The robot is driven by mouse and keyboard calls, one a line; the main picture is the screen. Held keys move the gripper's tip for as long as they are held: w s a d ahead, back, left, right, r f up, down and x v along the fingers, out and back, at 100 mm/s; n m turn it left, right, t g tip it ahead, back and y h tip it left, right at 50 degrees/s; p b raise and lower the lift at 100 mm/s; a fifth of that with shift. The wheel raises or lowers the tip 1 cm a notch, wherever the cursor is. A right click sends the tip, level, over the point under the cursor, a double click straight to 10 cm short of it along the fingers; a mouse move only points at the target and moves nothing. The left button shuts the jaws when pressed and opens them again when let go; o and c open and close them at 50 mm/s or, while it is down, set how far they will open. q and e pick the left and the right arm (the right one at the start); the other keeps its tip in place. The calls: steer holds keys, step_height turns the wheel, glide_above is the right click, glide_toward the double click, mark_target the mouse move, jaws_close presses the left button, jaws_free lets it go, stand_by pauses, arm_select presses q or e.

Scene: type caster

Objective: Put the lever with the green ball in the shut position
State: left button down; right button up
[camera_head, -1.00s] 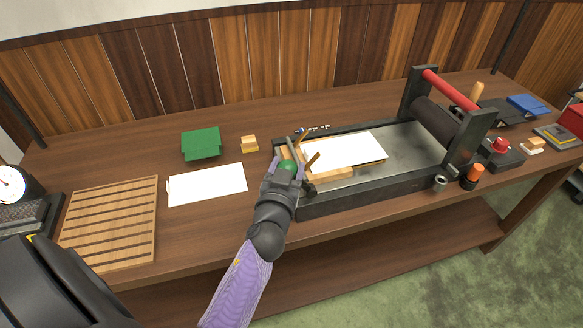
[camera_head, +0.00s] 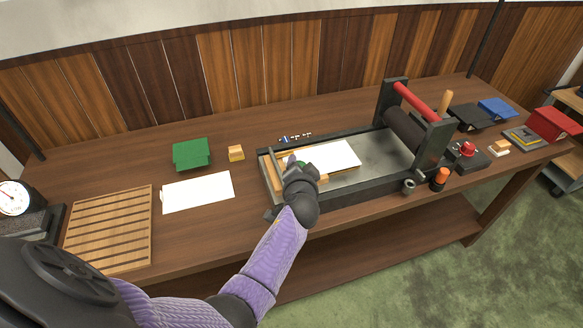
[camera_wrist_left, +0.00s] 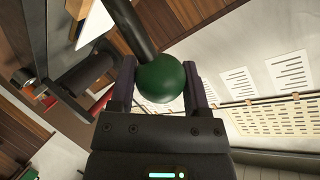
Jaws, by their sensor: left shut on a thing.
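The green ball (camera_wrist_left: 160,80) is on the end of a dark lever rod (camera_wrist_left: 131,28) in the left wrist view. My left gripper (camera_wrist_left: 161,88) is shut on the ball, with one finger on each side of it. In the head view my left gripper (camera_head: 299,170) is over the left part of the press bed (camera_head: 392,160), in front of the white sheet (camera_head: 340,155). There the ball is mostly hidden by the gripper. My right gripper is not in view.
The press roller (camera_head: 406,130) and its red bar (camera_head: 415,101) stand at the bed's right. A slatted wooden rack (camera_head: 108,228), a white card (camera_head: 198,192), a green holder (camera_head: 191,153) and a small block (camera_head: 236,153) lie left.

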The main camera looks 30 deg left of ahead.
arm_select(q)
steer(key=shift+w+d+f+m, duration=0.15)
steer(key=shift+w+d+m, duration=0.2)
steer(key=shift+m, duration=0.05)
steer(key=shift+g, duration=0.3)
steer(key=shift+c, duration=0.3)
jaws_free()
steer(key=shift+w, duration=0.1)
